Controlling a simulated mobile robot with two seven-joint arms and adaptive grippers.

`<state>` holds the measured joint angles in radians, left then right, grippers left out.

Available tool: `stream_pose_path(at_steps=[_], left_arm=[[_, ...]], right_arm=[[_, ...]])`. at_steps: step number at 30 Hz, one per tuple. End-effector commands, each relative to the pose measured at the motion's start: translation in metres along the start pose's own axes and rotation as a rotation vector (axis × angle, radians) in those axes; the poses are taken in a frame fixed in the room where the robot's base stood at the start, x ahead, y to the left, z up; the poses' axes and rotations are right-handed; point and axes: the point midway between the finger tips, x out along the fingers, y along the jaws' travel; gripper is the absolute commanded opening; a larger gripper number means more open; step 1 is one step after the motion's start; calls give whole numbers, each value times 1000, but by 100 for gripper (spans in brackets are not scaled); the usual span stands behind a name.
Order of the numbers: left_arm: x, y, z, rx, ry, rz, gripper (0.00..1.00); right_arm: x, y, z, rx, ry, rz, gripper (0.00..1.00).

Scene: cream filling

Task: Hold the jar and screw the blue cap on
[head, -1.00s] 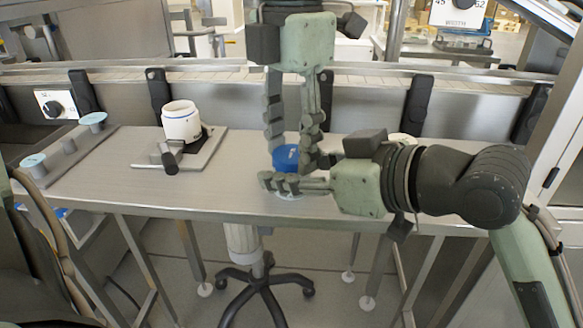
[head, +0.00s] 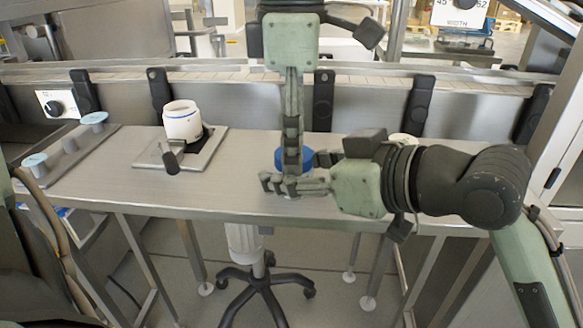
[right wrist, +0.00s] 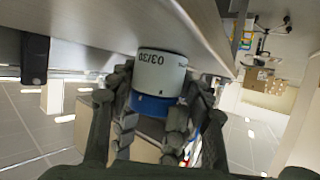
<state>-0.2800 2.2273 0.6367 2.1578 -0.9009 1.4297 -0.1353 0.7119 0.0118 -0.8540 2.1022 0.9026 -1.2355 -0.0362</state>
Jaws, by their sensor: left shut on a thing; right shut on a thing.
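The white jar (right wrist: 163,68), printed with a date, stands on the table in the right wrist view, which shows it upside down. The blue cap (head: 281,160) sits at the jar's top; it also shows in the right wrist view (right wrist: 153,103). How far it is threaded cannot be told. My left gripper (head: 292,168) points straight down, its fingers seen edge-on and shut on the cap. My right gripper (head: 296,184) reaches in from the right and is shut around the jar. In the head view the fingers hide most of the jar.
Another white container (head: 182,124) with a blue line stands on a plate fixture (head: 213,150) with a dark handle to the left. A rack with pale blue discs (head: 62,150) lies at the far left. The table between fixture and grippers is clear. A rail wall (head: 230,98) runs behind.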

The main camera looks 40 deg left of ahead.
Motion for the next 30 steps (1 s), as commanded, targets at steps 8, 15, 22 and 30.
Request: stream_pose_path(at_steps=[8, 15, 22, 30], left_arm=[[2, 0, -4, 29, 15, -2, 0], [2, 0, -4, 366, 15, -5, 0], [4, 0, -4, 504, 18, -8, 0], [4, -2, -4, 502, 17, -12, 57]], right_arm=[[-2, 6, 3, 1, -6, 13, 14], [-3, 7, 3, 0, -8, 16, 15], [-3, 7, 2, -1, -5, 16, 10], [-2, 6, 0, -1, 1, 14, 8]])
